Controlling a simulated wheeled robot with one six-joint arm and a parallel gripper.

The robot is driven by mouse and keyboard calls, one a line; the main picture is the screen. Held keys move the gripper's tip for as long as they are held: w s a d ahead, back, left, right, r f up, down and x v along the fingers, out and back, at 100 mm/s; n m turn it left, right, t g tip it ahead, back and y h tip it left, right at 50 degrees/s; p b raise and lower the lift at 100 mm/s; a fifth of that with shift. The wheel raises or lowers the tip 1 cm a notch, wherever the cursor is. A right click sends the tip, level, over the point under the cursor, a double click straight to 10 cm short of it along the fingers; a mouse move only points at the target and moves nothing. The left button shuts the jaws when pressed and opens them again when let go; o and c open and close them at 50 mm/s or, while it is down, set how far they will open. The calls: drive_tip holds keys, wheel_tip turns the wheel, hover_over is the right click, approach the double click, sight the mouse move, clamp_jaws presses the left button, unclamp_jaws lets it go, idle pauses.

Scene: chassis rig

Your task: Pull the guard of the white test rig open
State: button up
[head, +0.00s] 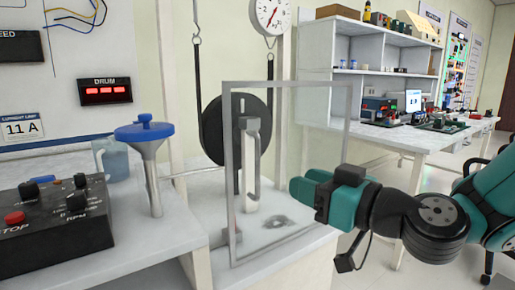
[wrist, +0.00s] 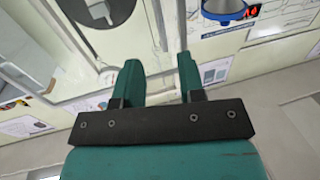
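The guard (head: 229,175) is a clear pane in a thin grey frame, standing upright at the front of the white test rig (head: 198,232). A grey upright handle (head: 257,178) shows on the pane, in front of a pale post and the black drum (head: 222,130). My gripper (head: 296,190) reaches in from the right, its green fingers just right of the handle in the head view. In the wrist view my gripper (wrist: 159,75) has its fingers apart with a clear gap. A pale bar shows beyond that gap; I cannot tell whether it is the handle. No grip on the handle is visible.
A black control box (head: 55,222) with a red stop button stands at the left. A blue-topped post (head: 148,160) and a clear jug (head: 112,158) are beside it. A dial (head: 271,14) hangs above. A white bench with shelves (head: 385,145) stands behind right.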

sight(259, 167)
drive_tip(key=p+x, duration=0.6)
drive_tip(key=x, duration=0.4)
drive_tip(key=shift+w+a, duration=0.25)
drive_tip(key=shift+w, duration=0.05)
drive_tip(key=shift+w+a+f, duration=0.15)
drive_tip(key=shift+w+a, duration=0.3)
drive_tip(key=shift+w, duration=0.05)
clamp_jaws()
